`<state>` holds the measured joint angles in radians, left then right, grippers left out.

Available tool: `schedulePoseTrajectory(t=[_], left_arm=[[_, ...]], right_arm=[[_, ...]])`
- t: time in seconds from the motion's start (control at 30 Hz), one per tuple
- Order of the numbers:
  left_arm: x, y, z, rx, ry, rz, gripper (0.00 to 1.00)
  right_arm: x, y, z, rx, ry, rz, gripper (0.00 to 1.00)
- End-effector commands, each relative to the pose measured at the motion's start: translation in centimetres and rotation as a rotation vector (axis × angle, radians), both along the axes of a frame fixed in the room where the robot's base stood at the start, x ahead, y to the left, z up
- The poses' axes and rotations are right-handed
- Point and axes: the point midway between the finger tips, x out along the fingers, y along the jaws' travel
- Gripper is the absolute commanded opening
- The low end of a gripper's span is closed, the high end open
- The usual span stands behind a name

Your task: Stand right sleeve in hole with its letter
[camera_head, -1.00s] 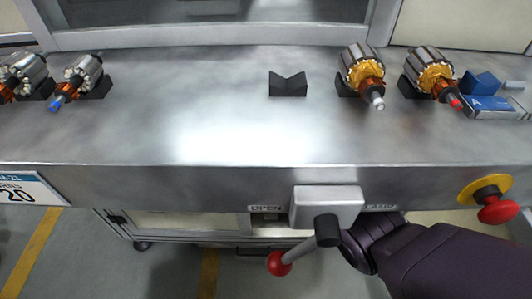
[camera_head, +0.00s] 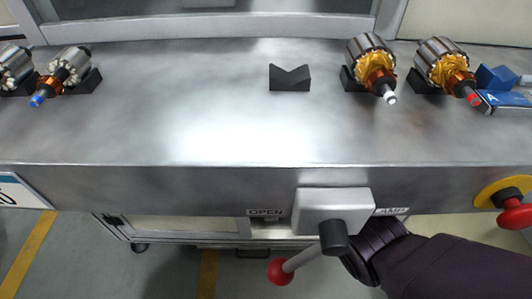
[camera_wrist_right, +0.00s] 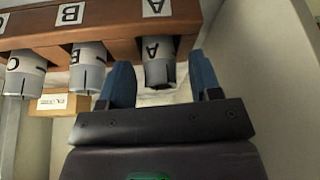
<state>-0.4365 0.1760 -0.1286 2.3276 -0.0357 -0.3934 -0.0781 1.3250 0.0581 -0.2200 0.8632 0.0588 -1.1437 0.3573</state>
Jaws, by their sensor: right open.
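In the right wrist view, a brown wooden rack (camera_wrist_right: 110,30) carries white labels with the letters A, B and C. A grey-and-black sleeve (camera_wrist_right: 160,73) sits at the A label. A grey-white sleeve (camera_wrist_right: 88,72) is at the B label, and another sleeve marked C (camera_wrist_right: 24,72) is at the left. My right gripper (camera_wrist_right: 161,82) is open, with its blue fingers on either side of the A sleeve and gaps visible. In the head view my right arm reaches in at the lower right, with its gripper hidden. My left gripper is not in view.
A steel bench (camera_head: 200,115) holds armatures on black cradles at left (camera_head: 66,68) and right (camera_head: 372,65). One black cradle (camera_head: 290,78) is empty. A lever with a red knob (camera_head: 282,271) and a red stop button (camera_head: 515,214) are at the front. A pale wall is right of the rack.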

Motion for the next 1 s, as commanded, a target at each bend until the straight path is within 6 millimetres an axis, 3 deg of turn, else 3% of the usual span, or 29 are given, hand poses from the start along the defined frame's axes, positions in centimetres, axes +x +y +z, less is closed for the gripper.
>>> schedulePoseTrajectory(t=[0.17, 0.27, 0.53, 0.63, 1.0], left_arm=[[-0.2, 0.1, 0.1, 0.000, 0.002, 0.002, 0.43], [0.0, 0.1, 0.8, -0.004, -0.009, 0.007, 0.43], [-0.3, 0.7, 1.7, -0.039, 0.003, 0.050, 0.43], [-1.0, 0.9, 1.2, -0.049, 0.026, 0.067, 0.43], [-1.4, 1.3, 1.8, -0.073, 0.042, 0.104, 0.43]], right_arm=[[0.0, 0.0, 0.4, 0.000, -0.002, 0.000, 0.58], [-0.2, 0.0, 1.7, 0.000, -0.006, 0.000, 0.58], [-1.7, -0.3, 6.9, 0.001, -0.017, 0.000, 0.58], [-3.2, -0.6, 5.9, 0.000, -0.007, 0.000, 0.58], [-7.9, -1.4, 5.7, 0.000, -0.007, 0.000, 0.58]])
